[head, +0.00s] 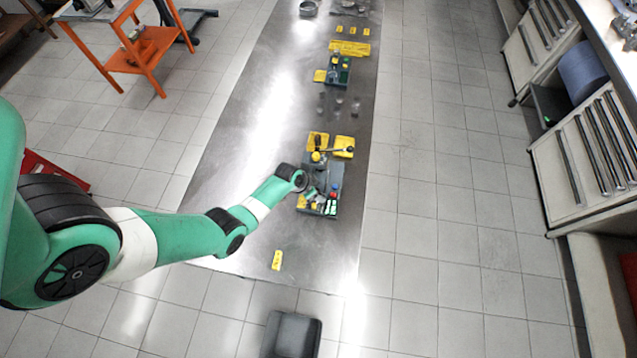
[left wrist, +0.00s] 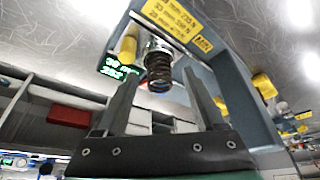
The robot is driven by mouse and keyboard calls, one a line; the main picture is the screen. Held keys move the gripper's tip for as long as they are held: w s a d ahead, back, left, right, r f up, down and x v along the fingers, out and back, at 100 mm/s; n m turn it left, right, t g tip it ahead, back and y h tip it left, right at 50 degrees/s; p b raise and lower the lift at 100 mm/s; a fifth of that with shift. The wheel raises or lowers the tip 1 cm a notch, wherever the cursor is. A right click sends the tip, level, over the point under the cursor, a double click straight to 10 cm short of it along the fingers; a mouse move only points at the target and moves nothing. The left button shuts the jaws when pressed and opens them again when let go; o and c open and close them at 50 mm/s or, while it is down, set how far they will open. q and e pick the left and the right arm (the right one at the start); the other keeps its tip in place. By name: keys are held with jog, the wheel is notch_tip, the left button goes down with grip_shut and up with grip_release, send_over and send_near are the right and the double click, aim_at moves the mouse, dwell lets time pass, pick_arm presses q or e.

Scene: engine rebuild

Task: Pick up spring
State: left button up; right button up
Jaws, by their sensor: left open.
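The spring (left wrist: 158,68) is a dark coil seen in the left wrist view, upright below a shiny metal cap at a blue-grey fixture (left wrist: 245,105) with a yellow label. My left gripper (left wrist: 160,85) is open, with one finger on each side of the spring and visible space around the coil. In the head view my left gripper (head: 308,196) is small and reaches the near grey-green station (head: 322,180) on the metal table. The spring cannot be made out there. My right gripper is not in view.
The long metal table (head: 250,125) carries yellow trays (head: 343,147) and another green station (head: 338,70) farther back. A yellow tag (head: 277,260) lies near the front. An orange cart (head: 135,58) stands left, and drawer cabinets (head: 585,155) stand right.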

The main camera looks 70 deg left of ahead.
pick_arm(q)
grip_shut()
jog(key=shift+r, duration=0.1)
